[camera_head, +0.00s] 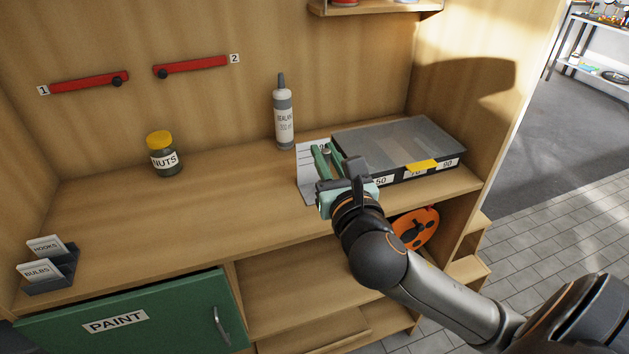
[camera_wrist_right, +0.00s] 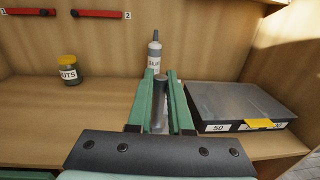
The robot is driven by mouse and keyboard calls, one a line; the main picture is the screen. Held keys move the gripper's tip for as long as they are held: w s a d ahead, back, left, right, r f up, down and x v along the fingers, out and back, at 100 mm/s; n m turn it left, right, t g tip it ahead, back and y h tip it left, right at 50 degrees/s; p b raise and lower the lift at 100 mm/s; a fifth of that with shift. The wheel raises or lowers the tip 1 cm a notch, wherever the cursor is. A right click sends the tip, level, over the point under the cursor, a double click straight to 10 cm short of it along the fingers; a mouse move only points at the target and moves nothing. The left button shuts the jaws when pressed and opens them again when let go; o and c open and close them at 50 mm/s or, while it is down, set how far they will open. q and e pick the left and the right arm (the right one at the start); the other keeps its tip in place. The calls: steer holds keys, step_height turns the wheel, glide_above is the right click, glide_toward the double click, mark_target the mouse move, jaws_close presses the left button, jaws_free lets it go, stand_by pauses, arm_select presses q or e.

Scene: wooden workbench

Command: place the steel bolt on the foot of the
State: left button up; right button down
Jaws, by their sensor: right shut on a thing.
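My right gripper (camera_head: 325,150) is over the right part of the bench, just left of the grey case. Its green fingers also show in the wrist view (camera_wrist_right: 159,80), shut on a grey metal cylinder, which looks like the steel bolt (camera_wrist_right: 160,103). In the head view only a small grey end of the bolt (camera_head: 326,149) shows between the fingertips; the rest is hidden. A white lined sheet (camera_head: 305,188) lies under and beside the gripper, partly covered by it. I cannot tell whether the bolt touches it. My left gripper is not in view.
A sealant bottle (camera_head: 283,118) stands behind the gripper. The grey lidded case (camera_head: 400,140) with a yellow latch is close on the right. A nuts jar (camera_head: 163,155) and a card holder (camera_head: 48,268) stand to the left. The bench's middle is clear.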

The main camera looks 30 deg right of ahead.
mark_target(311, 160)
steer(key=w+d+f+b, duration=0.1)
steer(key=w+f, duration=0.2)
steer(key=f, duration=0.1)
steer(key=w+d+f+b, duration=0.2)
steer(key=w+f, duration=0.2)
steer(key=w+d+f+b, duration=0.1)
steer(key=w+d+f, duration=0.1)
steer(key=w+f, duration=0.2)
steer(key=shift+w+d+f, duration=0.2)
steer(key=shift+w+d, duration=0.05)
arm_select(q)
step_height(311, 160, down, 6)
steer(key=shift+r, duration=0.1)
arm_select(e)
steer(key=shift+f+b, duration=0.2)
steer(key=shift+b, duration=0.1)
steer(key=c, duration=0.8)
jaws_free()
steer(key=shift+c, duration=0.2)
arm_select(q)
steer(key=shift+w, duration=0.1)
